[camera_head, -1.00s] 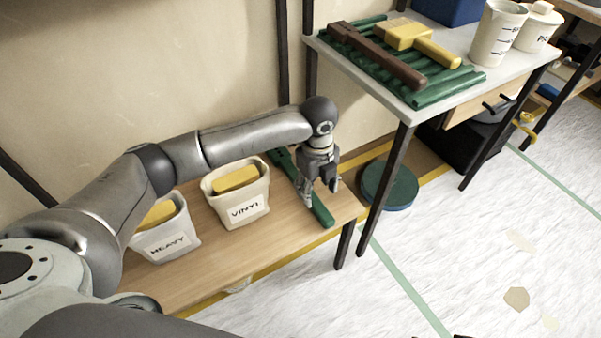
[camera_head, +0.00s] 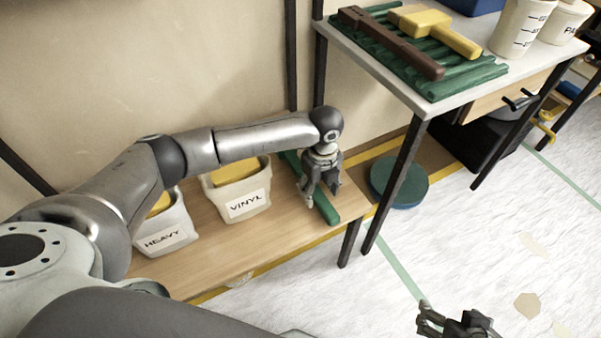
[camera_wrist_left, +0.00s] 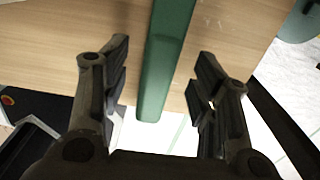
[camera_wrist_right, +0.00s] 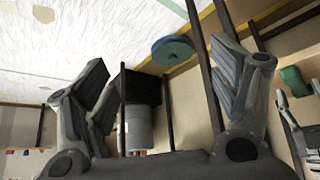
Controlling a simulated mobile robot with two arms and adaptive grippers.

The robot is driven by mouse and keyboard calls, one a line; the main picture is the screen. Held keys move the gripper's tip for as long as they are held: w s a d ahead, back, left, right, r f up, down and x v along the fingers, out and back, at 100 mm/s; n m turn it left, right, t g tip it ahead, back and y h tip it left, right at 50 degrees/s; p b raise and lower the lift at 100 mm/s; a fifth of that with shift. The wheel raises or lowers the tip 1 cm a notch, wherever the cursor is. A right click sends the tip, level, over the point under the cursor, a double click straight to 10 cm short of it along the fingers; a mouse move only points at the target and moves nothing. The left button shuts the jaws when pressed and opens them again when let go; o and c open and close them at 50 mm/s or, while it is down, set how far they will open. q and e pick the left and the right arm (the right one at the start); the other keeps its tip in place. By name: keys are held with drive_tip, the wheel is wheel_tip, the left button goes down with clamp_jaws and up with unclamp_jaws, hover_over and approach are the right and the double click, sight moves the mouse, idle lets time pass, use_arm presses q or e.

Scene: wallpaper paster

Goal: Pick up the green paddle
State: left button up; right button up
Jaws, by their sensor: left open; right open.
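The green paddle (camera_head: 326,208) lies on the low wooden shelf at its right end, partly hidden by my left gripper in the head view. In the left wrist view its green handle (camera_wrist_left: 166,60) runs between the two fingers, with its end near the shelf edge. My left gripper (camera_head: 321,196) is open just above the handle, its fingers on either side; I cannot tell whether they touch it. My right gripper (camera_head: 450,326) is open and empty over the floor at the bottom of the head view, away from the paddle.
Bins marked HEAVY (camera_head: 165,236) and VINYL (camera_head: 240,195) stand on the low shelf (camera_head: 215,262), left of the paddle. The higher table (camera_head: 405,92) holds a green rack with a brown tool and a yellow brush. A round green-topped disc (camera_head: 399,180) sits under it. The floor is mostly open.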

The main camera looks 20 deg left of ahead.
use_arm(q)
wheel_tip(320, 180, down, 2)
drive_tip(key=shift+f+b, duration=0.2)
drive_tip(key=shift+b, duration=0.1)
drive_tip(key=c, duration=1.1)
use_arm(e)
drive_tip(key=w, duration=0.1)
drive_tip(key=w+a+r+t, duration=0.1)
drive_tip(key=w+r+t, duration=0.1)
drive_tip(key=w, duration=0.1)
drive_tip(key=shift+a+r+y, duration=0.1)
drive_tip(key=shift+a+y, duration=0.05)
drive_tip(key=shift+y, duration=0.15)
